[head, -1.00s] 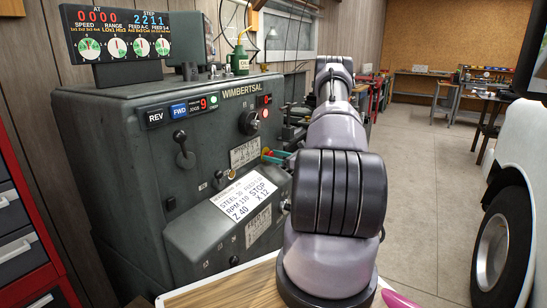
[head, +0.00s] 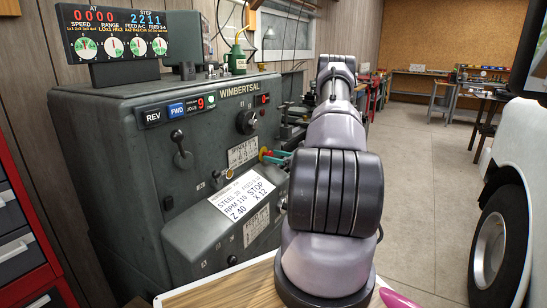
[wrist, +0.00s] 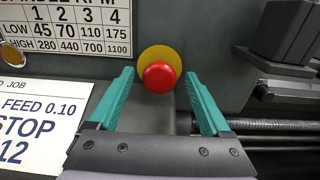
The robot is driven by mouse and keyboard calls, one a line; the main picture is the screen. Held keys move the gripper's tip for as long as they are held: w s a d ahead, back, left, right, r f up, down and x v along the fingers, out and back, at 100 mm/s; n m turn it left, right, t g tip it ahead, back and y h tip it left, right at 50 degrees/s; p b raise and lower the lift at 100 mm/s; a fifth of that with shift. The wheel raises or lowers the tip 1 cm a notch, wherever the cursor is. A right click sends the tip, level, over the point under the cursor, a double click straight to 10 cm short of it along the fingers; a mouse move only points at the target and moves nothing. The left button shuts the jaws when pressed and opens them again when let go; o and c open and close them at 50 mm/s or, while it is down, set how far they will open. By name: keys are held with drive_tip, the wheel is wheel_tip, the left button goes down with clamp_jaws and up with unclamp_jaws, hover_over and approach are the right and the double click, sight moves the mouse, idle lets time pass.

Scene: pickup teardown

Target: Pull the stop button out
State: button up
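The stop button (wrist: 159,77) is a round red mushroom head in front of a yellow disc (wrist: 156,55) on the grey machine face. My gripper (wrist: 160,74) is open, with one teal finger on each side of the button in the wrist view. Gaps show between both fingers and the red head, so it is not gripped. In the head view, small bits of teal, red and yellow (head: 272,156) show beside the machine, just left of my arm, which hides most of this spot.
The grey lathe (head: 120,130) carries a job card (wrist: 35,125) left of the button and a lever (head: 181,150). A dark block (wrist: 285,35) and a ridged shaft (wrist: 270,125) lie to the right. A white vehicle (head: 510,170) stands at right, with open floor between.

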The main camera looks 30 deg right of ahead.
drive_tip(key=v, duration=1)
drive_tip(key=shift+s+d, duration=0.2)
drive_tip(key=shift+s, duration=0.15)
